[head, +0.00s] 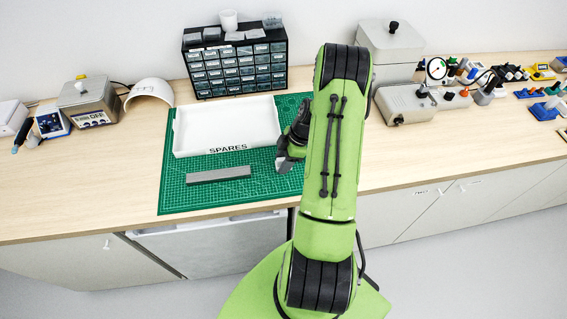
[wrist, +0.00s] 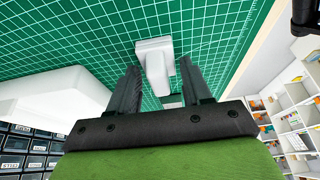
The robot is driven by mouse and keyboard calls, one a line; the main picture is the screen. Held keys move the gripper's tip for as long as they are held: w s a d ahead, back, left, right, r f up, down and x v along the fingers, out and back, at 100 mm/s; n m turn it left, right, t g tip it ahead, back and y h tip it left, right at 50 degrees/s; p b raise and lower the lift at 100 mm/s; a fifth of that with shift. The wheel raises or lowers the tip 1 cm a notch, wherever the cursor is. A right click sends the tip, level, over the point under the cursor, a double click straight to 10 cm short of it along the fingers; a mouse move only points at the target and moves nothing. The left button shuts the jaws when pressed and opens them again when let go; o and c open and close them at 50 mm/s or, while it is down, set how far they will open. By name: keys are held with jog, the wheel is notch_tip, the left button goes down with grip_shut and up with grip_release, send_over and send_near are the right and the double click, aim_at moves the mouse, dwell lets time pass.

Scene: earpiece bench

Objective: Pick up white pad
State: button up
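A small white piece (wrist: 154,50), which I take to be the white pad, lies on the green cutting mat (wrist: 85,35) in the wrist view. It has a wider flat end and a narrower body. My gripper (wrist: 158,68) is open, with one dark finger on each side of the narrower body. I see no grip on it, and cannot tell whether a finger touches it. In the head view my gripper (head: 285,160) is low over the mat's right part, right of the white tray. I cannot make out the pad there; my gripper and arm cover that area.
The white tray (head: 178,135) marked SPARES stands on the mat, with a grey bar (head: 218,175) in front of it. A drawer cabinet (head: 236,70) stands behind. A grey box (head: 405,104) with a dial gauge is to the right. The bench's front left is clear.

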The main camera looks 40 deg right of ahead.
jog(key=c, duration=0.7)
